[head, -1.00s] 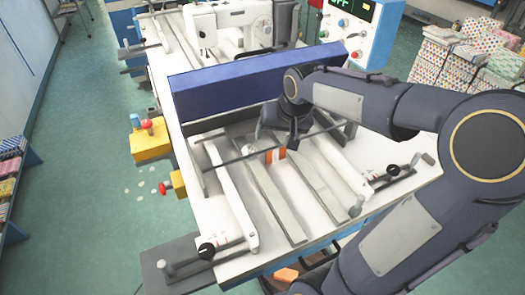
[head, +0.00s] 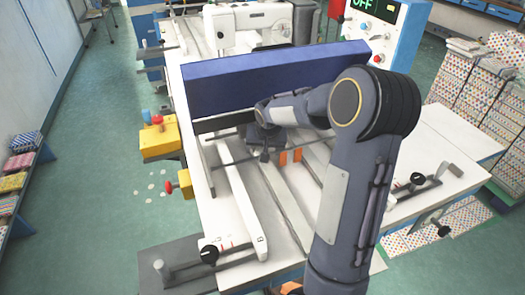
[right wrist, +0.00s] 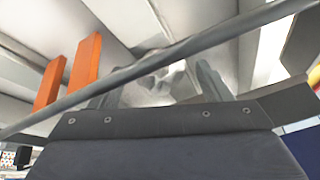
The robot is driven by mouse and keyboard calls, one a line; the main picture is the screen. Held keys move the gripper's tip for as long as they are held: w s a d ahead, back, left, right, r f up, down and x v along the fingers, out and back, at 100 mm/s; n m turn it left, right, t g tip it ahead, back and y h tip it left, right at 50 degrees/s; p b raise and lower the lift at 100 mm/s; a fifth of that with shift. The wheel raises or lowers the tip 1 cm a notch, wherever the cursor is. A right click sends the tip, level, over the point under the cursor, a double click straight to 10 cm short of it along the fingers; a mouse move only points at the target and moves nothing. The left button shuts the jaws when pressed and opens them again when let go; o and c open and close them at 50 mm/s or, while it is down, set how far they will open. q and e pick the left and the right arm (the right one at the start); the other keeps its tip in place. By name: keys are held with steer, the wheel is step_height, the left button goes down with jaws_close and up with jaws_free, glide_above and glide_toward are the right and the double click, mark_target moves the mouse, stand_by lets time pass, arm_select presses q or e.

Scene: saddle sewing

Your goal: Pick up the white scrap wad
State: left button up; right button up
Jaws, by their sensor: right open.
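In the right wrist view a pale, crumpled white wad (right wrist: 172,75) shows beyond a thin grey rod, between the two fingers of my right gripper (right wrist: 157,88). The fingers are apart, and I cannot tell whether either touches the wad. In the head view my right gripper (head: 264,152) is low over the machine table, in front of the blue beam. The wad cannot be made out there. My left gripper is not in view.
Two orange blocks (head: 290,156) stand beside the right gripper; they also show in the right wrist view (right wrist: 84,62). The grey rod (right wrist: 190,46) crosses close to the fingers. The long blue beam (head: 275,80) stands behind, and white rails (head: 240,205) lie in front.

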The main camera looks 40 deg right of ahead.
steer(key=c, duration=1)
steer(key=shift+c, duration=0.3)
